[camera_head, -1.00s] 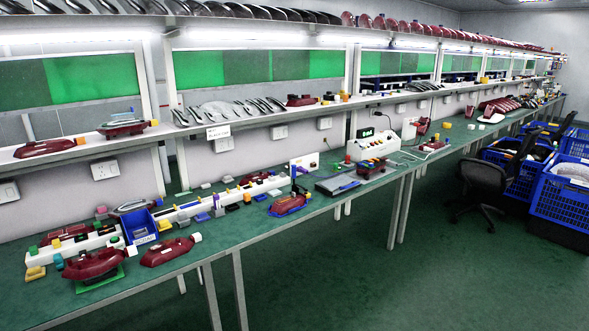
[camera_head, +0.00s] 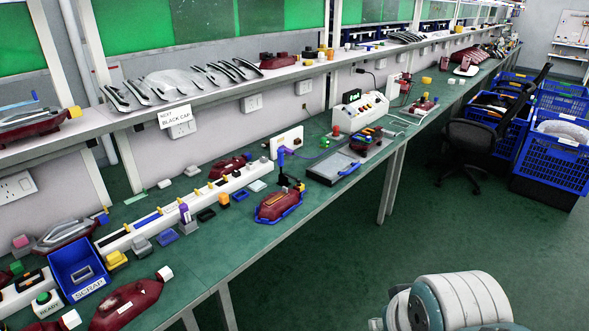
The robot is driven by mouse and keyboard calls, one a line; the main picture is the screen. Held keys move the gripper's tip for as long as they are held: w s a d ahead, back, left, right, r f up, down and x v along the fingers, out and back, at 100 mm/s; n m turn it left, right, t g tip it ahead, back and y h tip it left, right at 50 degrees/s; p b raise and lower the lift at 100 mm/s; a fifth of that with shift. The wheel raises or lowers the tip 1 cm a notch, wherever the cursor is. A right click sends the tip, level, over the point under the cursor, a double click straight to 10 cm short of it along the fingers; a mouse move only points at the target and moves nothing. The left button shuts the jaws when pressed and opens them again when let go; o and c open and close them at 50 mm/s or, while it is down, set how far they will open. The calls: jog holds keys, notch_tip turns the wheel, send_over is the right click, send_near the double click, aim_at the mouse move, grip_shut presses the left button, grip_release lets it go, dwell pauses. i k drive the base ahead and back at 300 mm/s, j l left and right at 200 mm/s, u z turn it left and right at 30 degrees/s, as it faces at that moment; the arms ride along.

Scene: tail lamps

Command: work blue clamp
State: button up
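A small clamp-like device with an upright blue handle (camera_head: 281,156) and a dark body stands on the green bench, just behind a red tail lamp (camera_head: 275,206). The lamp lies in a blue cradle (camera_head: 293,212) near the bench's front edge. Whether the clamp touches the lamp is too small to tell. My gripper is not in view. Only a white and teal part of my arm shows at the lower right, over the floor.
A blue SCRAP bin (camera_head: 77,268) and red lamps (camera_head: 126,304) are at the lower left. A white rail (camera_head: 160,219) runs along the bench. A grey tray (camera_head: 333,166) and control box (camera_head: 362,120) stand farther right. A chair (camera_head: 480,135) and blue crates (camera_head: 555,160) stand beyond open floor.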

aim_at(280, 152)
jog(key=i+j, duration=0.45)
jog(key=j, duration=0.25)
jog(key=i+l, duration=0.15)
jog(key=l, duration=0.25)
jog(key=i+l, duration=0.15)
jog(key=l, duration=0.2)
jog(key=i+z, duration=0.15)
jog(key=i, duration=0.55)
jog(key=i+j, duration=0.3)
jog(key=j, duration=0.15)
jog(key=i+l+z, duration=0.05)
